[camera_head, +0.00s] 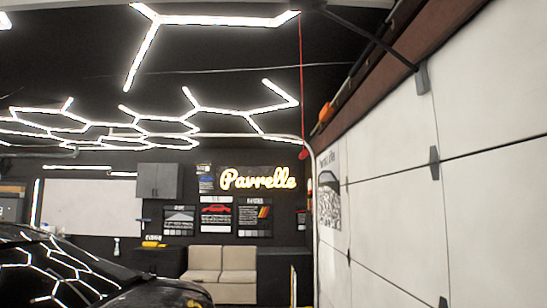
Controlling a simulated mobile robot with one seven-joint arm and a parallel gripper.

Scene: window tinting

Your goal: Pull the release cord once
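A thin red release cord (301,85) hangs straight down from near the ceiling, just left of the garage door. Its lower end shows as a small red piece (303,155) near the curved door track. The cord hangs free and nothing holds it. My gripper is not in view, so its state and its distance from the cord do not show.
A white panelled garage door (400,200) fills the right side. A dark bar (365,35) slopes to its upper part. A shiny dark car (70,270) stands at lower left. A beige sofa (222,268) and grey cabinets (160,181) are at the back.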

